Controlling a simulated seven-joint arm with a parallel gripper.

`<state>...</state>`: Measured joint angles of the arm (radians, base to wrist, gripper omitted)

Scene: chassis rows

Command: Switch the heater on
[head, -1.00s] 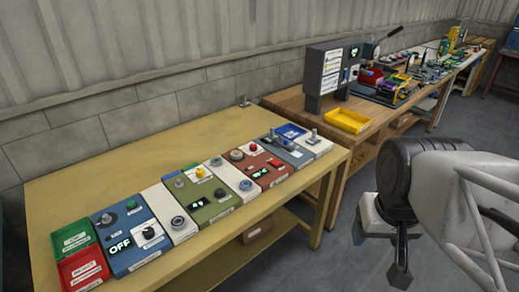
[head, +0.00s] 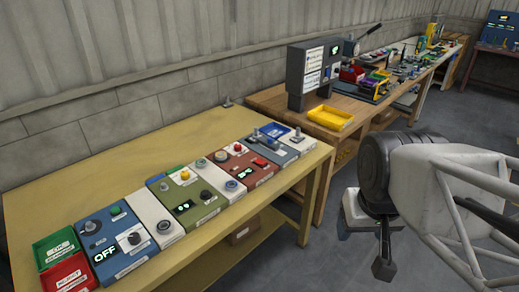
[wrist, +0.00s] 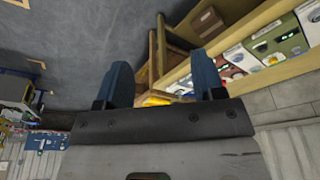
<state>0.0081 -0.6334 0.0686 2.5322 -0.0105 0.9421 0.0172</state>
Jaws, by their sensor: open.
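A row of control panels lies on the yellow bench (head: 60,195). A blue panel (head: 128,262) near its left end has a lit display reading OFF (head: 105,255), a green button (head: 116,211) and a black knob (head: 134,238) on a white plate. A green panel (head: 200,213) and a red panel (head: 248,180) with lit displays lie farther right. The labels are too small to read, so I cannot tell which is the heater. My gripper (head: 383,266) is over the floor, right of the bench and apart from the panels. Its fingers (wrist: 163,82) are open and empty in the wrist view.
A green bin (head: 57,248) and a red bin (head: 68,274) sit at the bench's left end. A wooden bench behind holds a dark grey machine (head: 312,75) and a yellow tray (head: 331,118).

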